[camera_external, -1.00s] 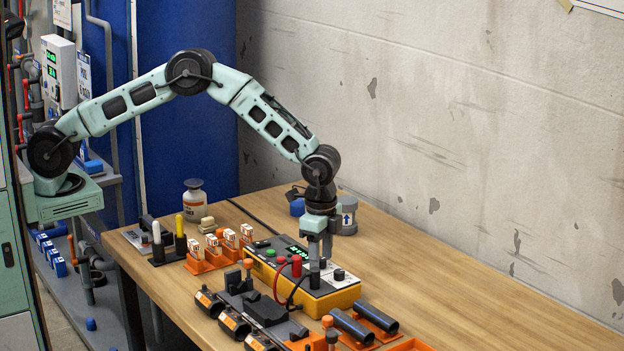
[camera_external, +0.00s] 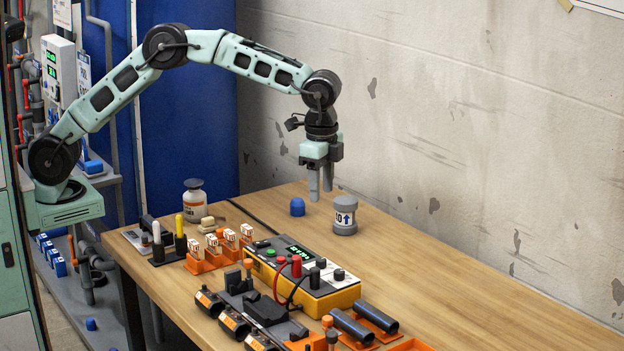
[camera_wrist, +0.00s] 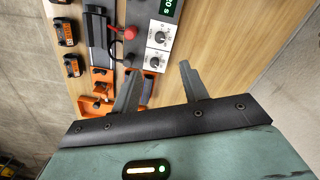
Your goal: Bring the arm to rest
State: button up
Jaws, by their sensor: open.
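My gripper (camera_external: 321,188) hangs above the back part of the wooden table, pointing down. Its two grey fingers are apart with nothing between them. In the wrist view my gripper (camera_wrist: 160,88) shows both fingers spread over the table. My arm is raised and bent, clear of everything on the table. The yellow control box (camera_external: 310,284) with its green display and knobs stands below and nearer the camera than my gripper. It also shows in the wrist view (camera_wrist: 158,38).
The table's right side is clear.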

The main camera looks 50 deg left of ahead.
jog(key=shift+r, duration=0.5)
